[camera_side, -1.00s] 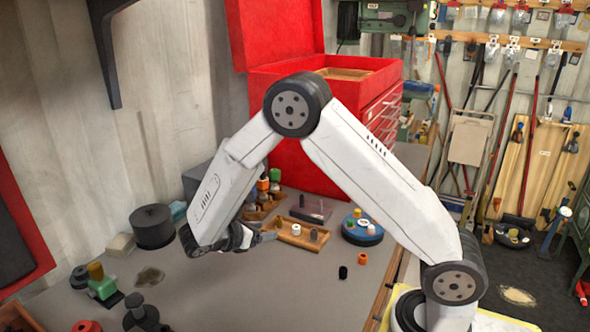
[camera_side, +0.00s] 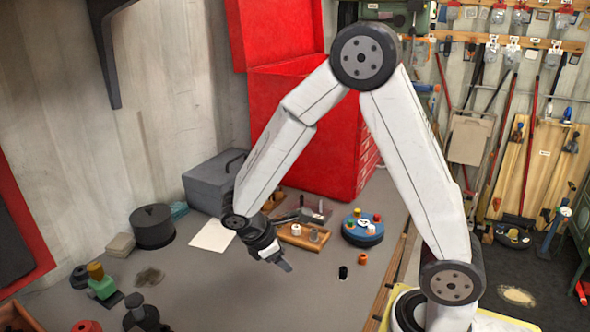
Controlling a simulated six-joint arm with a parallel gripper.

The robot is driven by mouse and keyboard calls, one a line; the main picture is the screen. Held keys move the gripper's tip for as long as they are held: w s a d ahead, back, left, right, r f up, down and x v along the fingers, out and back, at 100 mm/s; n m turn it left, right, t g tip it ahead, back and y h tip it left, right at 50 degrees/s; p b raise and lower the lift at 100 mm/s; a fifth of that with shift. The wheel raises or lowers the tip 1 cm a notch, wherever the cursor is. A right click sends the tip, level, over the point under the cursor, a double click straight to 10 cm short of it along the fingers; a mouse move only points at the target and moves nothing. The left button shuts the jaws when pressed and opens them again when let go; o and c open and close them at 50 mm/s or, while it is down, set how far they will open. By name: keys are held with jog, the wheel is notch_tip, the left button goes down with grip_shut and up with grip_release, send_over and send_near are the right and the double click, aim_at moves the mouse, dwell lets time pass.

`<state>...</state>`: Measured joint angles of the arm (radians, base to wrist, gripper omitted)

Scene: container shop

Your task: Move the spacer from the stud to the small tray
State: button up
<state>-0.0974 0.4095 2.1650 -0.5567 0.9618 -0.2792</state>
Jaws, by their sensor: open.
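My gripper (camera_side: 285,266) hangs over the grey bench just in front of the small wooden tray (camera_side: 303,244). Its jaws are open, and I see nothing between them. The tray holds a pale spacer (camera_side: 296,230) and a grey one (camera_side: 313,235). I cannot tell which of these is the stud.
A blue round stand (camera_side: 362,238) bears several small spacers. An orange spacer (camera_side: 362,259) and a black one (camera_side: 343,272) lie loose on the bench. A black cylinder (camera_side: 152,228), a grey box (camera_side: 213,180) and a red tool chest (camera_side: 305,130) stand behind. The front middle bench is clear.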

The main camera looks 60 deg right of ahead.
jog(key=s+a+m+t+y, duration=0.1)
jog(key=a+m+y, duration=0.1)
jog(key=m, duration=0.1)
jog(key=s+a+m+t+y, duration=0.1)
jog(key=y, duration=0.1)
jog(key=shift+s+a+r+m+t, duration=0.15)
jog(key=shift+s+r+m+t, duration=0.15)
jog(key=shift+s+r+m, duration=0.1)
jog(key=shift+s+a+r+m+t+y, duration=0.15)
jog(key=shift+a+r+m+t+y, duration=0.1)
jog(key=shift+m+t, duration=0.3)
jog(key=shift+s+a+r+m+t+y, duration=0.1)
jog(key=shift+a+m+t+y, duration=0.2)
jog(key=shift+m, duration=0.35)
jog(key=shift+s+a+r+m+t+y, duration=0.15)
jog(key=shift+r+m+t+y, duration=0.15)
jog(key=shift+m+t, duration=0.45)
